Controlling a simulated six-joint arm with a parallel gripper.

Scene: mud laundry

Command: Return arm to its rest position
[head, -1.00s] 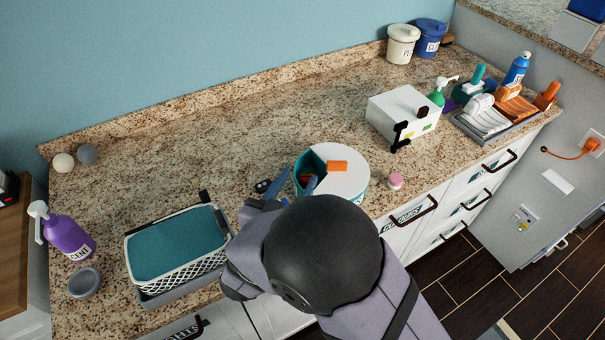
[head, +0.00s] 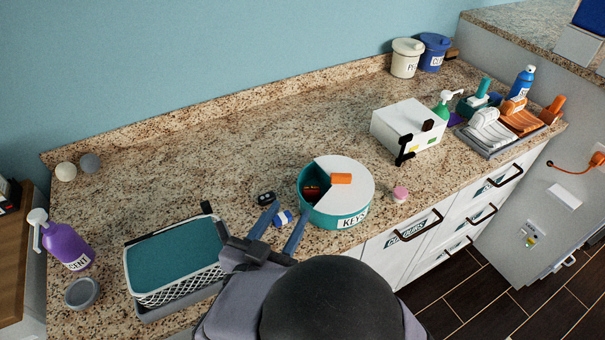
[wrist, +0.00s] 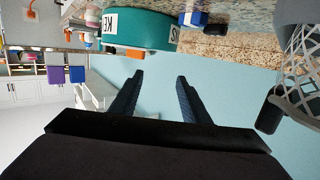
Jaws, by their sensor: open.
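My gripper (head: 279,229) is open and empty, in front of the counter's middle in the head view. Its two blue fingers (wrist: 160,80) stand apart with nothing between them in the wrist view. A teal round container (head: 316,212) labelled KEYS, with a white lid and an orange handle, sits just right of the fingers. Its lid has an open wedge, and something reddish shows inside. The container also shows in the wrist view (wrist: 150,30). A small blue and white item (head: 283,218) lies between the fingers and the container. My dark round arm joint fills the bottom middle.
A basket with a teal top (head: 175,262) stands close left of my gripper. A black key fob (head: 266,198) lies behind the fingers. A pink-topped jar (head: 400,194) and a white box (head: 407,130) stand to the right. The back middle of the counter (head: 220,150) is clear.

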